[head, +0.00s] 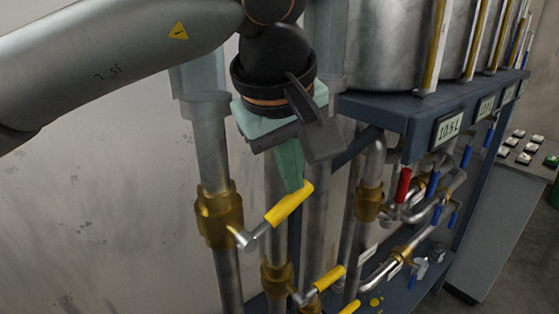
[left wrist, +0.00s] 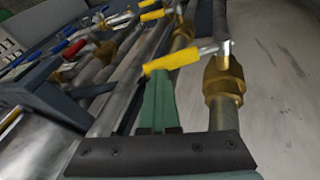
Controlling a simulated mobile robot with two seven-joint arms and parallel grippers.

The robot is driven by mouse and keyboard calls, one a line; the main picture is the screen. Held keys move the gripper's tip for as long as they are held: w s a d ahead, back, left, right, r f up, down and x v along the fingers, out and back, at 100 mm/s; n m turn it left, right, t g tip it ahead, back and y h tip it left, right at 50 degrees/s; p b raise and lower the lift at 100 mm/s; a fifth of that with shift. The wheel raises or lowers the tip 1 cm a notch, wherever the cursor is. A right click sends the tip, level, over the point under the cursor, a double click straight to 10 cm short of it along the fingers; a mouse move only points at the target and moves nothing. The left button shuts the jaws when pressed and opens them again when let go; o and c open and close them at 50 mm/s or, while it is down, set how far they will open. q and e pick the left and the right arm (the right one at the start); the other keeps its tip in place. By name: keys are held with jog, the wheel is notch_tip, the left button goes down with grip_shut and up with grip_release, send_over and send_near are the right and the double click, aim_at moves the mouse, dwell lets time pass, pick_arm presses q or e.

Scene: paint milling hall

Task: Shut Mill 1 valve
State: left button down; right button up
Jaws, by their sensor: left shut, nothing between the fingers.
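The nearest valve has a yellow lever (head: 289,204) on a brass body (head: 219,215) around a vertical steel pipe. The lever stands out sideways from the pipe, tilted up to the right in the head view. No label naming Mill 1 is readable on it. My left gripper (head: 291,184) is shut and empty, its green fingers pointing down at the lever's outer end. In the left wrist view the fingertips (left wrist: 158,78) meet the yellow lever (left wrist: 180,60) near its free end; I cannot tell whether they touch. The brass body (left wrist: 223,80) is to the right there. My right gripper is not in view.
More yellow levers (head: 329,278) sit lower on neighbouring pipes. A blue rack (head: 385,108) with steel tanks (head: 388,45) stands right, with red (head: 403,185) and blue (head: 433,184) handles below. A grey button console (head: 500,225) is farther right. A bare wall (head: 100,200) is at left.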

aim_at(306, 184)
pick_arm(q)
jog(key=shift+w+d+f, duration=0.35)
jog(key=shift+d+f, duration=0.05)
jog(key=shift+f, duration=0.25)
jog(key=shift+w+d+f, duration=0.3)
jog(key=shift+d+f, duration=0.1)
jog(key=shift+f, duration=0.2)
jog(key=shift+d+f, duration=0.15)
jog(key=shift+f, duration=0.25)
